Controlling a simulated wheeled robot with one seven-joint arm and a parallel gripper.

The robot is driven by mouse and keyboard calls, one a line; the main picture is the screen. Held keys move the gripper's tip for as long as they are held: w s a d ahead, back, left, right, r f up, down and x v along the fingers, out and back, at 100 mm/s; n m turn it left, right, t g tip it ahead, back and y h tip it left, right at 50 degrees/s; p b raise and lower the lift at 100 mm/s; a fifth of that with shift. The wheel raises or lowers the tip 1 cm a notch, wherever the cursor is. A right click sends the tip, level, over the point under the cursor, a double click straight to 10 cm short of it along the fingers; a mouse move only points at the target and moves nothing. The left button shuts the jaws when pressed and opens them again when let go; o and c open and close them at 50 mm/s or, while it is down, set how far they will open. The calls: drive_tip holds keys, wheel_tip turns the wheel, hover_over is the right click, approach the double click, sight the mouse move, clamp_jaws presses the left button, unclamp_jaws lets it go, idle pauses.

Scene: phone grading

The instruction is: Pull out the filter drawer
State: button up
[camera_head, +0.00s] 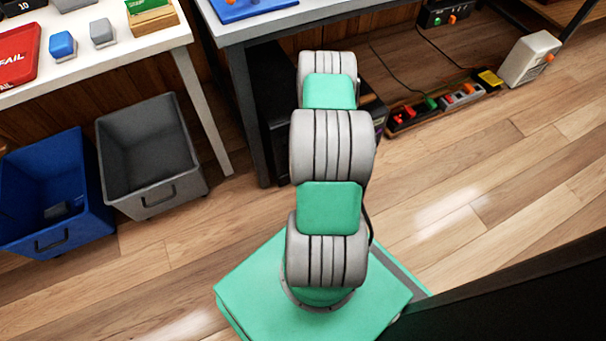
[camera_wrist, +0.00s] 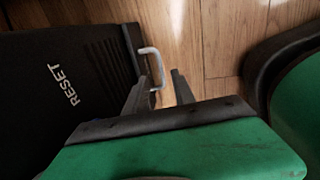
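A black box marked RESET (camera_wrist: 60,110) fills the left of the wrist view. A pale bent handle (camera_wrist: 155,65) sticks out from its right-hand face; I take this to be the filter drawer's handle. The drawer's outline is not clear. My gripper (camera_wrist: 162,78) is open, with its two dark fingers apart. The handle's lower end lies between the fingertips, close to the left finger; I cannot tell whether they touch. In the head view, the black box (camera_head: 270,110) stands under the table, partly hidden by my arm. My gripper is hidden there.
A grey table (camera_head: 230,32) stands over the box, its leg close by. A power strip (camera_head: 460,95) with cables and a white device (camera_head: 530,58) lie to the right. A grey bin (camera_head: 150,150) and blue bin (camera_head: 50,195) stand left. The floor at right is mostly clear.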

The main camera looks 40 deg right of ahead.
drive_tip(key=f, duration=0.1)
drive_tip(key=f+b, duration=0.1)
drive_tip(key=f, duration=0.1)
drive_tip(key=w+f, duration=0.1)
drive_tip(key=f, duration=0.1)
drive_tip(key=shift+d+b, duration=0.15)
drive_tip(key=shift+b, duration=0.25)
drive_tip(key=shift+c, duration=0.2)
clamp_jaws()
drive_tip(key=shift+s, duration=0.1)
idle(0.6)
